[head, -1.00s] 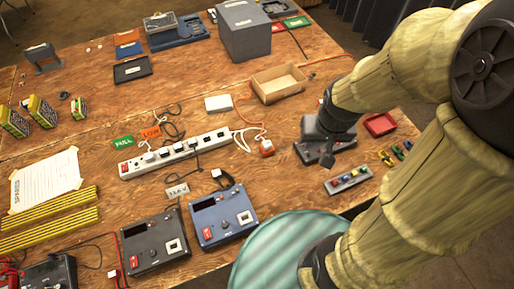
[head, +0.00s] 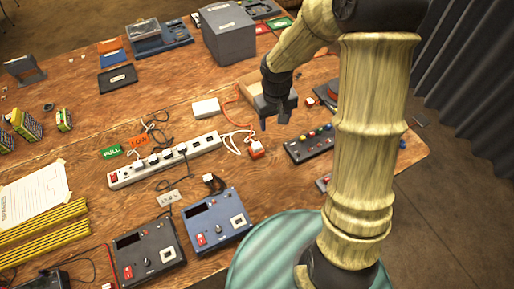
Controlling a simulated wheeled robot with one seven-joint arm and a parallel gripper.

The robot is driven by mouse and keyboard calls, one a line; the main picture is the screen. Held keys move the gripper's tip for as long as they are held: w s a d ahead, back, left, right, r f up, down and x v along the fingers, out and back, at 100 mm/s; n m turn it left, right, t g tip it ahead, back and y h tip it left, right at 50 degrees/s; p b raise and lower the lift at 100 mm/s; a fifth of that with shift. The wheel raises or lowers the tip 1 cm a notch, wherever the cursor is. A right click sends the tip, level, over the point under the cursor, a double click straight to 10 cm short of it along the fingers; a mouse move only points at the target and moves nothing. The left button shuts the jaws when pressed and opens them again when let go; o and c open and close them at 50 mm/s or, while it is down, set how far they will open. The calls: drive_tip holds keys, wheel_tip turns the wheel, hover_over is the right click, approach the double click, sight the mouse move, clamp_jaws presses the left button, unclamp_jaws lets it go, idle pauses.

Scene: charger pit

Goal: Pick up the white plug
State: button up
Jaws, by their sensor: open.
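A white power strip (head: 204,143) lies on the wooden table with several plugs in its sockets; they are small, and some look white, others dark. White cords loop beside its left and right ends. A small white plug-like piece (head: 208,178) with a dark cable lies in front of the strip, by the blue box. Which of these is the white plug I cannot tell for sure. My gripper (head: 274,121) points down, open and empty, right of the strip, near a red-and-white block (head: 256,149). Its fingers are apart from the strip and its plugs.
A blue box (head: 216,222) and a dark box (head: 148,252) with controls stand at the front. A button panel (head: 310,144) lies right of my gripper. A white block (head: 206,107) and a large grey box (head: 229,33) are behind. Bare wood shows left of the white block.

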drive_tip(key=n, duration=0.1)
hover_over(258, 146)
wheel_tip(258, 146, down, 7)
drive_tip(key=shift+g, duration=0.3)
drive_tip(key=f, duration=0.3)
drive_tip(key=f+p, duration=0.1)
drive_tip(key=f, duration=0.3)
drive_tip(key=a+f+p, duration=0.1)
drive_tip(key=f, duration=0.3)
drive_tip(key=shift+w+f, duration=0.15)
drive_tip(key=shift+f, duration=0.4)
drive_tip(key=shift+s+d+f+p, duration=0.15)
drive_tip(key=shift+f+p, duration=0.55)
drive_tip(key=shift+f, duration=0.3)
drive_tip(key=shift+s+d+f+p, duration=0.15)
drive_tip(key=shift+f+p, duration=0.5)
drive_tip(key=shift+f, duration=0.35)
drive_tip(key=shift+w+f, duration=0.1)
drive_tip(key=shift+f, duration=0.5)
drive_tip(key=shift+d, duration=0.1)
